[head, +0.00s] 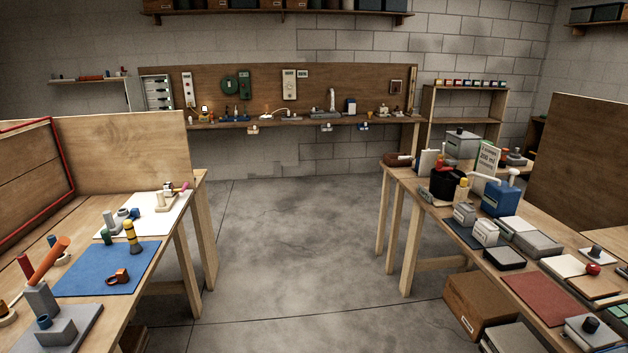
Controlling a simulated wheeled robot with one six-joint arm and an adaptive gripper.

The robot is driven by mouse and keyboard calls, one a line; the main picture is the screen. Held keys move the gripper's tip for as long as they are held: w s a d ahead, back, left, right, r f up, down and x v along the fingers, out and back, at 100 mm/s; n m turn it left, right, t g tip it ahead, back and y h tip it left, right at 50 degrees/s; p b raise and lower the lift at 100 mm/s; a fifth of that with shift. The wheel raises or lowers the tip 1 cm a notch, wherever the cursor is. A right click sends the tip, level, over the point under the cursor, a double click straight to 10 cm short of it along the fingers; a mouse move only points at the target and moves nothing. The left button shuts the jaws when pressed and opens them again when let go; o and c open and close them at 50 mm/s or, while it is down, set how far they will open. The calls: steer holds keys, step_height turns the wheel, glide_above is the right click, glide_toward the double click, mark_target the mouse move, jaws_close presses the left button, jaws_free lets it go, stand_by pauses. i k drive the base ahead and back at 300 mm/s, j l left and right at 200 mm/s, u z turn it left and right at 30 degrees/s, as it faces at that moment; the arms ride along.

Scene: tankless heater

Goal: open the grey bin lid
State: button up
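I cannot tell for sure which thing is the grey bin. A grey box with a small dark knob on its closed top (463,144) stands at the back of the right workbench. Another grey box with a dark knob on top (588,334) is at the lower right, partly cut by the frame. No lid is seen standing open. My gripper is not in view.
The right workbench (402,177) is crowded with a blue container (500,199), a black pot (446,184) and several small boxes. A cardboard box (480,303) sits below it. The left workbench holds a blue mat (85,280). The concrete floor (290,240) between them is clear.

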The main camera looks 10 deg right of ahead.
mark_target(462, 135)
steer(key=i+j+z, duration=0.15)
steer(key=i+z, duration=0.25)
steer(key=i, duration=0.25)
steer(key=i+j+z, duration=0.4)
steer(key=i, duration=0.25)
steer(key=i+j+z, duration=0.35)
steer(key=i, duration=0.25)
steer(key=i+j+z, duration=0.4)
steer(key=j, duration=0.4)
steer(key=k+l, duration=0.1)
steer(key=k, duration=0.25)
